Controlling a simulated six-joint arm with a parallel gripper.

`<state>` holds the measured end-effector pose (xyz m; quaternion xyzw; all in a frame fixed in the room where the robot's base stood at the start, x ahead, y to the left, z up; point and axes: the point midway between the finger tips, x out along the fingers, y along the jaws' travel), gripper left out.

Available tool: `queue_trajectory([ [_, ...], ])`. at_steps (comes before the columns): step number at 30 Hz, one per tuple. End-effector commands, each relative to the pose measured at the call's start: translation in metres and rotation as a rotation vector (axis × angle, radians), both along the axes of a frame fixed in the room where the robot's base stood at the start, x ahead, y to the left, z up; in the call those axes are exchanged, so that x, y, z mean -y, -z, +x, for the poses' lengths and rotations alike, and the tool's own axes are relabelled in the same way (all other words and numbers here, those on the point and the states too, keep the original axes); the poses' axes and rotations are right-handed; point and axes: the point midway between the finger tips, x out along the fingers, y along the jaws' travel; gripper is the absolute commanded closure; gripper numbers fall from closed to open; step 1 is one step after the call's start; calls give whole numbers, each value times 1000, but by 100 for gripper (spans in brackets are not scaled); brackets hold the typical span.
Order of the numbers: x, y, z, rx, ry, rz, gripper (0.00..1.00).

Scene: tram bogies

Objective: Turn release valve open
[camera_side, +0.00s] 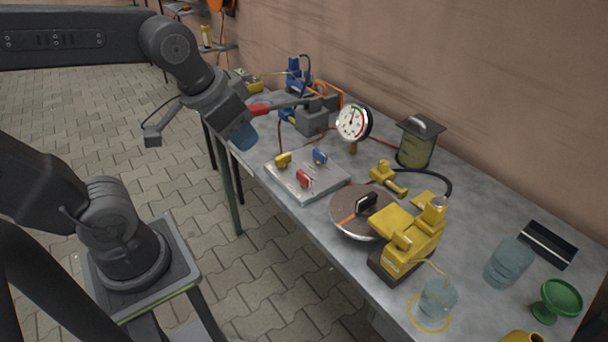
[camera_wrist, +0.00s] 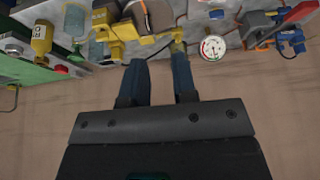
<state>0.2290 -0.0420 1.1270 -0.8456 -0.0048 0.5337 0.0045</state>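A grey plate (camera_side: 322,196) on the bench carries three small valves with handles: a yellow one (camera_side: 283,160), a blue one (camera_side: 320,156) and a red one (camera_side: 304,178). I cannot tell which valve is the release valve. My gripper (camera_side: 240,136) is above the bench's near left edge, apart from the plate and valves. In the wrist view its two blue fingers (camera_wrist: 160,75) are spread with nothing between them.
A round pressure gauge (camera_side: 353,122) stands behind the plate. A brown disc with a black handle (camera_side: 345,222) lies between plate and pump. A grey block with a red lever (camera_side: 312,120) is near my gripper. A canister (camera_side: 415,148), glass jar (camera_side: 508,262) and green dish (camera_side: 557,300) are rightward.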

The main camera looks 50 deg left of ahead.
Motion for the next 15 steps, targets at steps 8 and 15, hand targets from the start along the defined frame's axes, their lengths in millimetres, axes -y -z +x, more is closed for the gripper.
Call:
queue_trajectory([
  [8, -34, 16, 90, -160, -10, 21, 47],
  [15, -76, 65, 163, -292, -11, 18, 24],
])
